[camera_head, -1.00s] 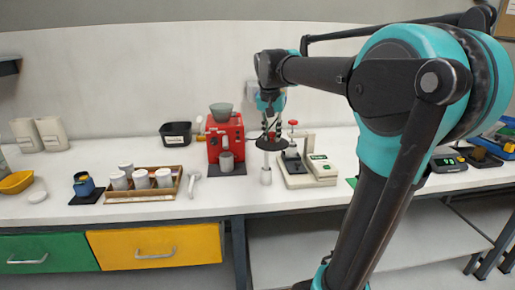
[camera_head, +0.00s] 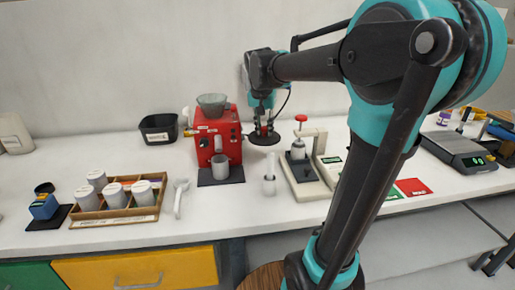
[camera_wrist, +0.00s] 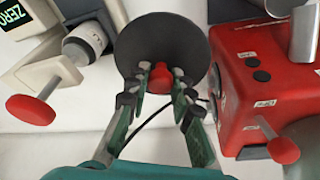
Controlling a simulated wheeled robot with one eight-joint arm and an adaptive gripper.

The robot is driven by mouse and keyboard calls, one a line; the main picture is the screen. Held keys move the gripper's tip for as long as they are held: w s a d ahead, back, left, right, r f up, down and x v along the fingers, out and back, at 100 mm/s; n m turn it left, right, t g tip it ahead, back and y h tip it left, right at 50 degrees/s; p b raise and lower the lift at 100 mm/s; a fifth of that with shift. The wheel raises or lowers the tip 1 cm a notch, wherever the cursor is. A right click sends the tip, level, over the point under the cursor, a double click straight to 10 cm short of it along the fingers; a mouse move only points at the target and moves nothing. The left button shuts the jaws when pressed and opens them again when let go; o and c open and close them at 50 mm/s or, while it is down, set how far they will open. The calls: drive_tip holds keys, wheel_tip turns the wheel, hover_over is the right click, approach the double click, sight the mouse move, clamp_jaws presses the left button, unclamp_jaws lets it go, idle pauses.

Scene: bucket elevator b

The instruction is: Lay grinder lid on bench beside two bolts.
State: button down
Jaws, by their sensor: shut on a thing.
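The grinder lid is a dark round disc (camera_head: 264,139) with a red knob (camera_wrist: 158,80) at its middle. My gripper (camera_wrist: 157,88) is shut on the red knob. In the head view my gripper (camera_head: 262,126) holds the lid level or nearly so above the bench (camera_head: 240,215), just right of the red machine (camera_head: 219,138). In the wrist view the lid (camera_wrist: 160,40) fills the top middle, beyond the fingers. I cannot make out any bolts in either view.
Right of the lid stands a pale press with a red knob (camera_head: 300,118). A small white upright item (camera_head: 269,186) stands below the lid. A wooden tray (camera_head: 115,216) with white canisters and a white-handled tool (camera_head: 180,197) lie left. Bare bench runs along the front edge.

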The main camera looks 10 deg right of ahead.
wheel_tip(320, 180, down, 10)
drive_tip(key=shift+r, duration=0.1)
drive_tip(key=w, duration=0.3)
drive_tip(key=shift+w+a+f, duration=0.2)
drive_tip(key=shift+w+f, duration=0.05)
drive_tip(key=shift+w, duration=0.05)
drive_tip(key=shift+w+a, duration=0.1)
drive_tip(key=shift+w, duration=0.6)
drive_tip(key=w, duration=0.1)
drive_tip(key=w+f, duration=0.1)
drive_tip(key=w, duration=0.1)
drive_tip(key=shift+a+f, duration=0.1)
drive_tip(key=shift+a, duration=0.05)
drive_tip(key=shift+f, duration=0.1)
drive_tip(key=c, duration=1.3)
unclamp_jaws()
